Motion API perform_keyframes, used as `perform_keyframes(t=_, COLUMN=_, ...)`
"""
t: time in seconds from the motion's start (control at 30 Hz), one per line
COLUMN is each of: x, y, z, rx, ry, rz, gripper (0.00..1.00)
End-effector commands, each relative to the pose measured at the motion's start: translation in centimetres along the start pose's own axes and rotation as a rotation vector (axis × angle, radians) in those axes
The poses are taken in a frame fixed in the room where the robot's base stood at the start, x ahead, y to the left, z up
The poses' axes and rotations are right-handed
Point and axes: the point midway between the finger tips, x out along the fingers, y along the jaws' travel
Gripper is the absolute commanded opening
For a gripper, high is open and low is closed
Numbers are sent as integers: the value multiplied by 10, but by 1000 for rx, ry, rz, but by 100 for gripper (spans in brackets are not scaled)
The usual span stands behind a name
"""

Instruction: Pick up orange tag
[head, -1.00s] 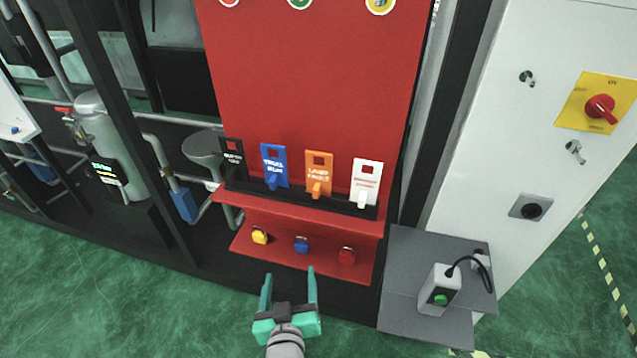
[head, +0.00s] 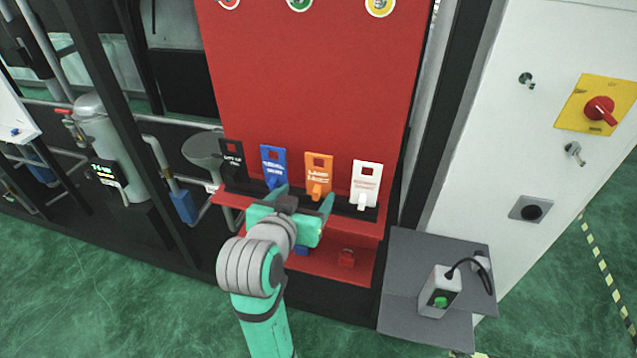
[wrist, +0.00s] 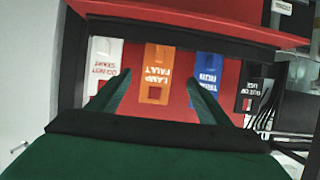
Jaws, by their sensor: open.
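The orange tag (head: 318,174) stands upright in the rack on the red board, between a blue tag (head: 273,165) and a white tag (head: 365,183). In the wrist view the orange tag (wrist: 158,72) appears upside down, between the two fingers and beyond their tips. My gripper (head: 306,194) is open and empty, just in front of the rack and close to the orange and blue tags. In the wrist view the right finger overlaps the blue tag (wrist: 208,68) and the left finger is by the white tag (wrist: 104,62).
A black tag (head: 232,160) stands at the rack's left end. A grey shelf with a switch box (head: 438,290) stands to the right, beside a white cabinet (head: 540,110).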

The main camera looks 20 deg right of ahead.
Motion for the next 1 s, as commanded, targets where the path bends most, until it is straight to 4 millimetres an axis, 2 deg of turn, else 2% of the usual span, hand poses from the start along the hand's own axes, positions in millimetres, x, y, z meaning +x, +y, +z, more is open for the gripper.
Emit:
perform_keyframes(t=0.3, x=44, y=1, z=1, rx=0, ry=-2, rz=2, gripper=72)
perform_keyframes(t=0.53, x=59, y=3, z=2, rx=0, ry=-2, rz=2, gripper=72)
perform_keyframes(t=0.8, x=94, y=5, z=4, rx=-1, ry=-2, rz=1, gripper=72)
perform_keyframes(t=1.0, x=102, y=4, z=4, rx=0, ry=0, rz=0, gripper=72)
